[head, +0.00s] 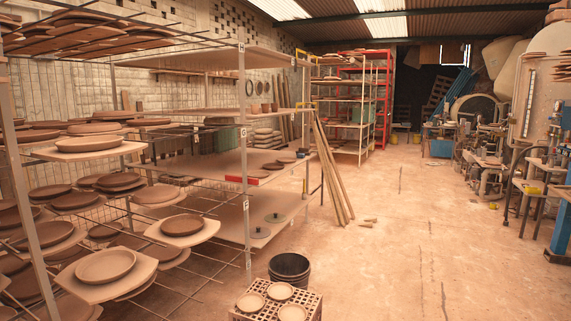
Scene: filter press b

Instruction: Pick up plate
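Many clay plates are in the head view, and I cannot tell which one the task means. A pale plate (105,266) lies on a board on the lower left rack. A brown plate (183,225) lies on another board to its right. A light plate (88,144) rests on a higher board. Pale round dishes, one of them nearest (292,312), sit on a perforated crate (250,316) on the floor at the bottom middle. Neither of my grippers shows in this view.
Metal racks with protruding rods (205,290) fill the left side. A black bucket (289,267) stands behind the crate. Wooden planks (333,175) lean against the shelf end. Machines (485,150) line the right wall. The floor (400,250) in the middle is clear.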

